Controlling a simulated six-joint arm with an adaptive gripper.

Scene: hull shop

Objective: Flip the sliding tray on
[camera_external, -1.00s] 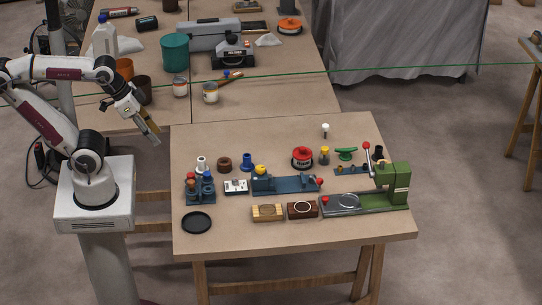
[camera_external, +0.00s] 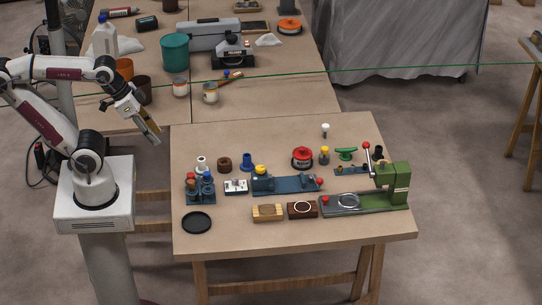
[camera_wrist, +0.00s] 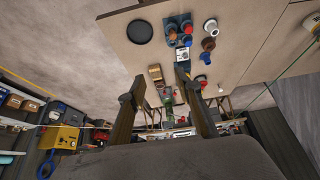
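A green press (camera_external: 395,180) stands at the right end of the near table. Its long, low grey base (camera_external: 375,206) looks like a sliding tray, with a red knob (camera_external: 325,200) at its left end and a pale ring (camera_external: 348,201) on top. A red-balled lever (camera_external: 367,147) rises beside the press. A small white box (camera_external: 236,187) with dark markings lies left of the middle; whether it is a switch is too small to tell. My gripper (camera_external: 154,139) hangs off the table's left edge, far from the press. In the wrist view its fingers (camera_wrist: 158,88) are apart and empty.
A blue slide fixture (camera_external: 285,185) with yellow and red knobs fills the middle. A blue stand (camera_external: 200,190), a black dish (camera_external: 197,222) and a red canister (camera_external: 302,158) stand around. The near table edge is clear.

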